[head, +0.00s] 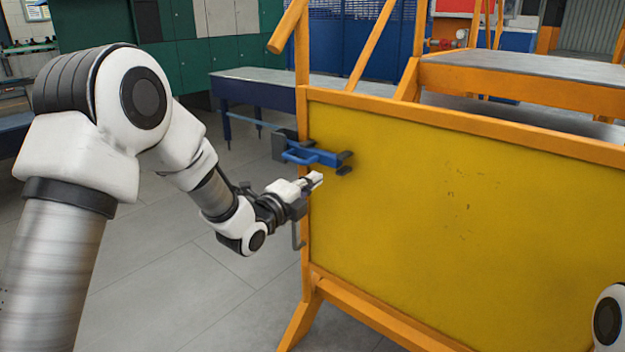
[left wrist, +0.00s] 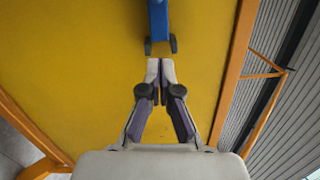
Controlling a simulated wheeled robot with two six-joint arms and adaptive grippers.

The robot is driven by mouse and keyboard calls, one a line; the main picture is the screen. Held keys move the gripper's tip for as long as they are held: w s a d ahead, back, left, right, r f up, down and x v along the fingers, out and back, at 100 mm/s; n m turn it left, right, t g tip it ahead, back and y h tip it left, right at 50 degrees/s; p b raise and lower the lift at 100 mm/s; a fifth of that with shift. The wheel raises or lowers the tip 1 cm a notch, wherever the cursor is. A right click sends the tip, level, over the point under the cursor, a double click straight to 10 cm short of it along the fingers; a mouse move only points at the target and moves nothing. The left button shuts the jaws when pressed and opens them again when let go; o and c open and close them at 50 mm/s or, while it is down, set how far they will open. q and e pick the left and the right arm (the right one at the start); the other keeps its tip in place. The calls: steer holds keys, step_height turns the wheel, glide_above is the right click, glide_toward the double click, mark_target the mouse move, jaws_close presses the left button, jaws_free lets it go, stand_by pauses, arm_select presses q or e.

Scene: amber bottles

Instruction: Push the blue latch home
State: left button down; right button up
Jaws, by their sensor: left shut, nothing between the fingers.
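The blue latch (head: 312,154) is mounted at the left edge of a yellow panel (head: 450,210) in an orange frame. A dark grey block sits at its left end and dark prongs at its right end. My left gripper (head: 316,179) is shut and empty, just below the latch in the head view. In the left wrist view the shut fingertips (left wrist: 160,62) point at the latch (left wrist: 158,20), with a small gap between them and its dark prongs. My right gripper is not in view; only a bit of my right arm shows at the lower right edge.
The orange frame's left post (head: 304,230) stands close beside my left gripper. A grey-topped table (head: 265,78) stands behind on the left, and an orange bench (head: 530,72) is behind the panel. The grey floor (head: 210,290) left of the panel is clear.

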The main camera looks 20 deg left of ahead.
arm_select(q)
steer(key=a+v, duration=0.1)
steer(key=v, duration=0.6)
steer(key=shift+f+p, duration=0.2)
steer(key=shift+p, duration=0.1)
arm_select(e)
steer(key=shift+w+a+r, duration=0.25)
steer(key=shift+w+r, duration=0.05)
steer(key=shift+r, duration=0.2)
